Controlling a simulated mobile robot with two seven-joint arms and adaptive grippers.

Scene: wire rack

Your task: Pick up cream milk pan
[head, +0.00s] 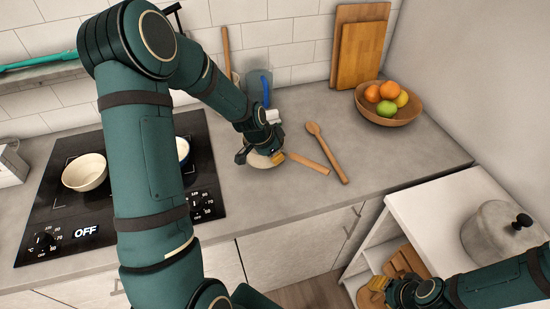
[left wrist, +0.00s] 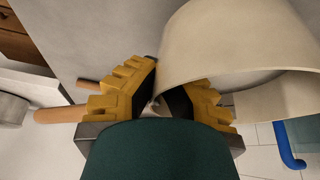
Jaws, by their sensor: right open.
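The cream milk pan (head: 262,160) stands on the grey counter right of the cooktop, mostly hidden under my left gripper (head: 266,148). Its wooden handle (head: 308,163) points right. In the left wrist view the pan's pale curved wall (left wrist: 235,45) fills the upper right, very close to the yellow fingers (left wrist: 165,95). The wall covers part of the right-hand finger there. The handle (left wrist: 60,115) passes behind the left-hand finger. I cannot tell whether the fingers are closed on the pan. My right gripper (head: 378,291) is open and empty at lower right, away from the pan.
A wooden spoon (head: 327,152) lies just right of the pan handle. A blue-handled jug (head: 262,88) stands behind the pan. A cream bowl (head: 85,173) and a blue-rimmed vessel (head: 184,150) are on the cooktop (head: 60,222). A fruit bowl (head: 388,107) stands at the back right.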

